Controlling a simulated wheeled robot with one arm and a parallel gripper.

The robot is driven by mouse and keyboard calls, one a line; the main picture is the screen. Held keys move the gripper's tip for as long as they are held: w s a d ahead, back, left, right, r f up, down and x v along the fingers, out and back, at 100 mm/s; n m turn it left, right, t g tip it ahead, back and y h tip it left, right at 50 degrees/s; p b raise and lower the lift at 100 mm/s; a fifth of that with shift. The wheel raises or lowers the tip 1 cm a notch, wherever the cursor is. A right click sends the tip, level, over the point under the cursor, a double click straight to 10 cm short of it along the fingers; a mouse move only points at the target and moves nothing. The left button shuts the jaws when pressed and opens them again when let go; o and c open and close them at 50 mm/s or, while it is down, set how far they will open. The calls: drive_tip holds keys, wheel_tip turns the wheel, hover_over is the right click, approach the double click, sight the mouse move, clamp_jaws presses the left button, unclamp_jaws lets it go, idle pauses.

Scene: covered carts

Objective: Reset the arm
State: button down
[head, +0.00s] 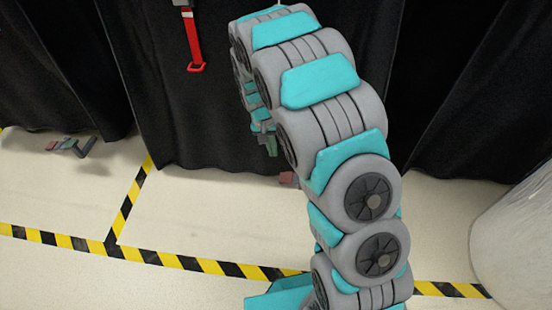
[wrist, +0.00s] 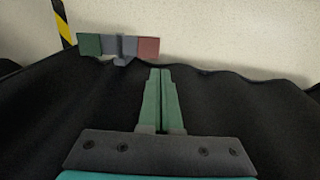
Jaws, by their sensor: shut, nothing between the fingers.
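My gripper (wrist: 160,74) shows in the wrist view with its two green fingers together and nothing between them. It points over black cloth toward the pale floor. In the head view my grey and teal arm rises from the bottom, arches up and bends over to the left. The gripper end (head: 266,138) hangs down in front of the black curtain, partly hidden behind the arm, so its fingers are hard to make out there.
Black curtains (head: 185,120) hang across the back. A red strap (head: 193,45) hangs upper left. A small green, grey and red piece (wrist: 118,47) lies by the cloth edge. Yellow-black tape (head: 180,261) crosses the pale floor. A whitish rounded object (head: 515,240) stands right. The left floor is mostly clear.

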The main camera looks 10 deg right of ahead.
drive_tip(key=shift+a+r, duration=0.15)
drive_tip(key=shift+r, duration=0.65)
drive_tip(key=s+d+r+p, duration=0.3)
drive_tip(key=s+r, duration=0.6)
drive_tip(key=r, duration=0.3)
drive_tip(key=s+r+n+p, duration=0.1)
drive_tip(key=s+r, duration=0.3)
drive_tip(key=s, duration=0.5)
drive_tip(key=s+r+n+y+p, duration=0.1)
drive_tip(key=s+r+p, duration=0.1)
drive_tip(key=s+r, duration=0.3)
drive_tip(key=s+d+r+n+g+p, duration=0.1)
drive_tip(key=s+r, duration=0.3)
drive_tip(key=s, duration=1)
drive_tip(key=shift+r+n+y, duration=0.3)
drive_tip(key=shift+r+y, duration=0.05)
drive_tip(key=shift+y, duration=0.05)
